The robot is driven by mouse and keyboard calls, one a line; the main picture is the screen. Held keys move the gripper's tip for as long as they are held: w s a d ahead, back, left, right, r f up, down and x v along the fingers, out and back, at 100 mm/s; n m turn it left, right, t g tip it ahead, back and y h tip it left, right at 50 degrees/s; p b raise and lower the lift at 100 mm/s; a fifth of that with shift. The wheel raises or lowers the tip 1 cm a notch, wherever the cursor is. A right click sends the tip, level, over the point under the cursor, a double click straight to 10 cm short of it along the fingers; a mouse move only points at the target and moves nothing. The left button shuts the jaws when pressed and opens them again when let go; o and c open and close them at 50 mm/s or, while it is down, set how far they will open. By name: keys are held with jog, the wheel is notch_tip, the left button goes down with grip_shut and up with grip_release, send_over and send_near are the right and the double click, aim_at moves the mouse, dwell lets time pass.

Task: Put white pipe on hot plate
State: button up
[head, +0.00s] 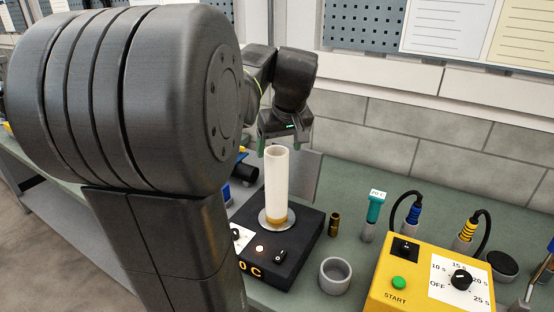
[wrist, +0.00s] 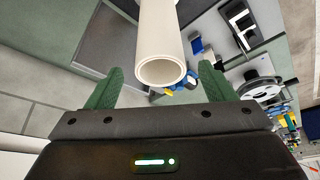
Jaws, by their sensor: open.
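The white pipe (head: 277,185) stands upright on the round metal disc (head: 290,222) of the black hot plate (head: 296,255) in the head view. A tan band shows at the pipe's foot. An orange light is lit on the hot plate's front. My gripper (head: 286,140) is just behind and above the pipe's top, partly hidden by it. In the wrist view my gripper (wrist: 157,88) has its two green fingers spread wide. The pipe (wrist: 162,50) shows between and beyond them, its open end facing the camera, with gaps on both sides.
A yellow timer box (head: 440,275) with a green button and dial stands at the right front. A grey ring (head: 335,275), a small brass piece (head: 334,224) and a teal-handled tool (head: 373,212) stand between it and the hot plate. A block wall (head: 430,140) is behind.

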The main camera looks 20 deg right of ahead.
jog(key=shift+v, duration=2.35)
jog(key=shift+f, duration=0.1)
